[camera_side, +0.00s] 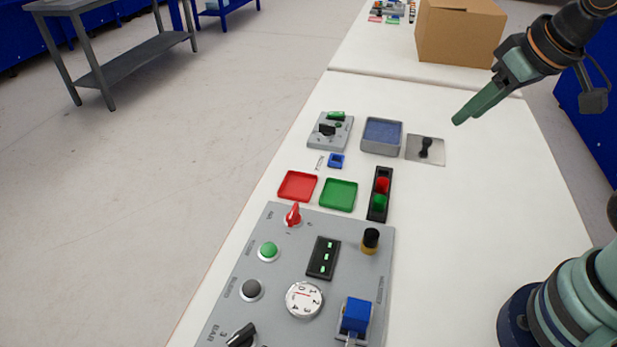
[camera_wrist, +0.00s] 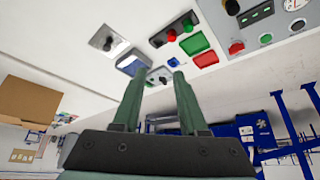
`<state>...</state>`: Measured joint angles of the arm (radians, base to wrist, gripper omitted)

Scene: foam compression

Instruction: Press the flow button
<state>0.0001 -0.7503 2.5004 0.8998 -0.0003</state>
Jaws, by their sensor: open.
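The grey control panel (camera_side: 340,223) lies at the front of the white table in the side view. On its left side are a green round button (camera_side: 268,250) and a black round button (camera_side: 251,289). The small labels beside them are too blurred to tell which is flow. In the wrist view the green button (camera_wrist: 265,39) and black button (camera_wrist: 297,25) show at the upper right. My gripper (camera_side: 459,120) is above the table's right side, well beyond and apart from the panel. Its two fingers (camera_wrist: 158,77) are spread with nothing between them.
The panel also carries a red knob (camera_side: 293,216), a white dial (camera_side: 304,300) and a blue block (camera_side: 356,314). Behind it are red (camera_side: 297,186) and green (camera_side: 338,194) trays, a red-green button box (camera_side: 380,194) and a blue-grey bin (camera_side: 382,136). A cardboard box (camera_side: 458,35) stands farther back.

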